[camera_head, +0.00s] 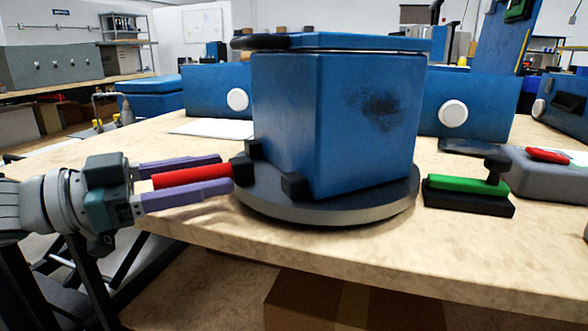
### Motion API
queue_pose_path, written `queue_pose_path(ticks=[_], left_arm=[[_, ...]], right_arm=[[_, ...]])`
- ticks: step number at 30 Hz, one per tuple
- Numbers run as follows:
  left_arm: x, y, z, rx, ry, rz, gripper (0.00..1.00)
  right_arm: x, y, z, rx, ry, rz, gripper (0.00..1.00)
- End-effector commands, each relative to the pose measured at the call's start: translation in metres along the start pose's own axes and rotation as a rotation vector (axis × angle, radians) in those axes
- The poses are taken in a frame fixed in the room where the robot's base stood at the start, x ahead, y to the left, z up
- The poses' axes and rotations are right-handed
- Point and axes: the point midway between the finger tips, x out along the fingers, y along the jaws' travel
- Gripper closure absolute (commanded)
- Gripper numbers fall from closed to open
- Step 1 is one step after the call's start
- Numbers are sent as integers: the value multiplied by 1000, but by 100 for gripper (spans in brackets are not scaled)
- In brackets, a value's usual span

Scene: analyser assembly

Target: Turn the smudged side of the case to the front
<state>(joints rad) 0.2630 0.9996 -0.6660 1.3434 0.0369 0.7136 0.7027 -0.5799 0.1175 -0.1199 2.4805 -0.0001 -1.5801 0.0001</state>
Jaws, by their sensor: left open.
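The blue case (290,105) stands upright on a round dark turntable (340,212) with a grey rim, in the middle of the head view. One vertical edge of the case points toward me. A dark smudge (380,108) shows on its right-hand visible face, which is angled to the front right. A red handle (185,176) sticks out from the turntable to the left. My left gripper (226,172) is open, with one purple finger on each side of the red handle. I cannot tell whether the fingers touch it. My right gripper is not in view.
A grey box with a red piece (547,155) is farther right. Blue panels with white discs (452,113) stand behind. The table front (250,243) is bare.

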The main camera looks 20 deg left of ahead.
Motion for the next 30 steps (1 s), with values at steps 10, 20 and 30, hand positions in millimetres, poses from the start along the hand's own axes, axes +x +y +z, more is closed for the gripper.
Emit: queue_pose_path(ticks=[10, 20, 30], left_arm=[[-38, 0, 0, -3, -7, 0, 43], [-93, 0, 0, -1, -4, -1, 43], [-100, 0, 0, 0, 0, 0, 43]], right_arm=[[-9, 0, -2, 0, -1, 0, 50], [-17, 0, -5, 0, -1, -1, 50], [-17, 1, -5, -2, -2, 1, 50]])
